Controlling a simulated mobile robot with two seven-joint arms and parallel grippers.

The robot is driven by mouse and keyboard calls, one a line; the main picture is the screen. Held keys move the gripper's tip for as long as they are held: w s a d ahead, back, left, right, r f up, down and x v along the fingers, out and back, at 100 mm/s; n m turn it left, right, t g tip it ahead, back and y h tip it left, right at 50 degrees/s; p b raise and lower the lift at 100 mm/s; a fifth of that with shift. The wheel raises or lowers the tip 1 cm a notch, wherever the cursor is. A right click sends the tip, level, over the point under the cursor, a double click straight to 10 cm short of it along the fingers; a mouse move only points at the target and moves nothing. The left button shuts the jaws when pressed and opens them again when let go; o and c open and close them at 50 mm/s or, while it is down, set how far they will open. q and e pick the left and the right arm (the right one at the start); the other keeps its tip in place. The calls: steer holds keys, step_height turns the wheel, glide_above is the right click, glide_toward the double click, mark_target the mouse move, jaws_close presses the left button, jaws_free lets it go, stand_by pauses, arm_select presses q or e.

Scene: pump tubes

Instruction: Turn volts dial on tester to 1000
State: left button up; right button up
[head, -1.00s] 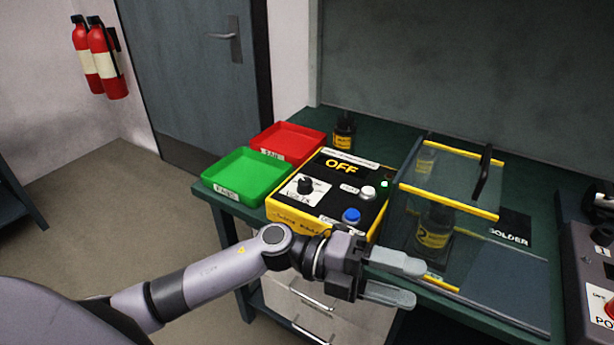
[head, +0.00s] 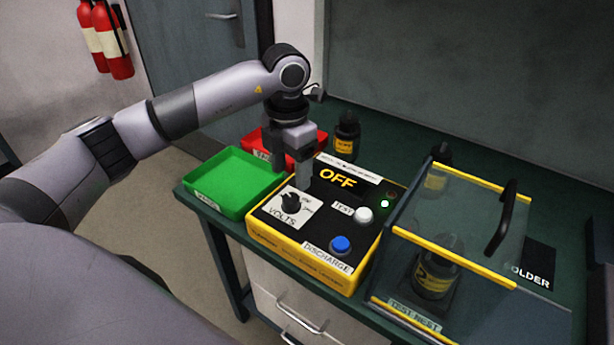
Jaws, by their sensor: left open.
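The yellow and black tester (head: 304,269) sits on the green bench and its display reads OFF. Its black volts dial (head: 291,203) is on the left of the top face, on a white label marked VOLTS. The dial's exact setting is too small to read. My left gripper (head: 292,176) points down just behind the dial, over the tester's back left part. Its fingers are open, with nothing seen between them. It looks apart from the dial, though the exact gap is hard to tell. My right gripper is not in view.
A white TEST button (head: 364,215) and blue DISCHARGE button (head: 341,244) are right of the dial. A green tray (head: 232,184) and a red tray (head: 254,143) stand left and behind. A clear yellow-edged cover (head: 455,255) with a handle stands right, over a dark bottle (head: 434,275).

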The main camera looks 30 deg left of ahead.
mark_target(292, 197)
arm_select(q)
steer(key=shift+w+a+f, duration=0.1)
steer(key=shift+w, duration=0.15)
steer(key=shift+f, duration=0.3)
steer(key=shift+s+f+p, duration=0.2)
steer(key=shift+f+p, duration=0.3)
steer(key=shift+f, duration=2.65)
steer(key=c, duration=1)
